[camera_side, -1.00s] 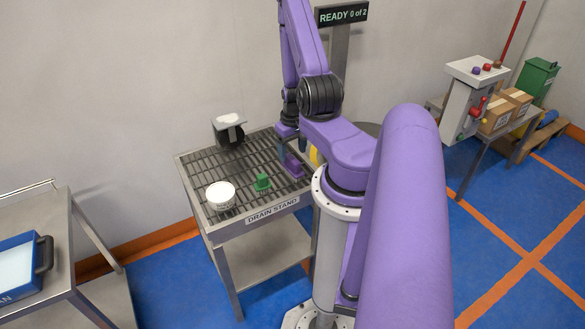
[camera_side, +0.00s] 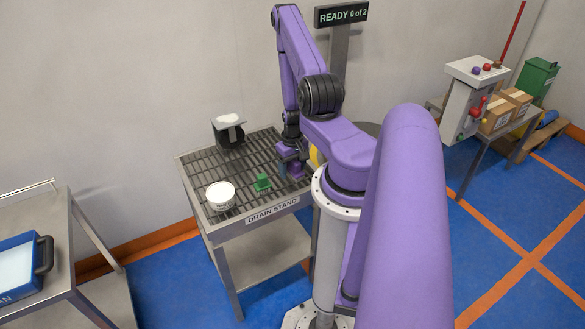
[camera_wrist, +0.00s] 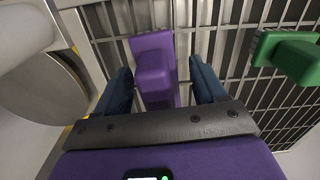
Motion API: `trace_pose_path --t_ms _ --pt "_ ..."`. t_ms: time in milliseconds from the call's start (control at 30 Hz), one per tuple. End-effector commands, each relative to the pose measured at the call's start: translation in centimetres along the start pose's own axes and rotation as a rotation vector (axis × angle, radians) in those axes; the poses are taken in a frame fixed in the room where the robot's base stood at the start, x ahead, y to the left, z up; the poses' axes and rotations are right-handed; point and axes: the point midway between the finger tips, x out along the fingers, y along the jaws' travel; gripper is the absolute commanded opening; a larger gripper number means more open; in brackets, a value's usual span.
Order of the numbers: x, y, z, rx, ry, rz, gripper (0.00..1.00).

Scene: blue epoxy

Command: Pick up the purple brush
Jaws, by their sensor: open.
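The purple brush (camera_wrist: 153,68) sits on the slatted top of the drain stand (camera_side: 272,206). In the wrist view it lies between the two dark blue fingers of my gripper (camera_wrist: 160,90), with visible space on both sides. My gripper is open and low over the stand. In the side view the brush (camera_side: 295,170) is just below my gripper (camera_side: 291,158) and partly covered by it. I cannot tell whether a finger touches it.
A green brush (camera_side: 262,182) stands to the left on the same grate and also shows in the wrist view (camera_wrist: 290,54). A white tub (camera_side: 221,195) is at the front left. A black object with a white top (camera_side: 229,130) is at the back.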

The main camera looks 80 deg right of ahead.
Motion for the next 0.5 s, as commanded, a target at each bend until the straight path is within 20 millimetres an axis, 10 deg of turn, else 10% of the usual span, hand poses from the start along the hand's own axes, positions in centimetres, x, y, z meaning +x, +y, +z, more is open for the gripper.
trace_pose_path --t_ms 200,400,500 --pt "0.03 0.01 -0.02 0.000 0.000 0.000 0.70" --pt "0.02 0.01 0.00 0.000 0.000 0.000 0.09" --pt "0.02 0.01 0.01 0.000 0.000 0.000 0.09"
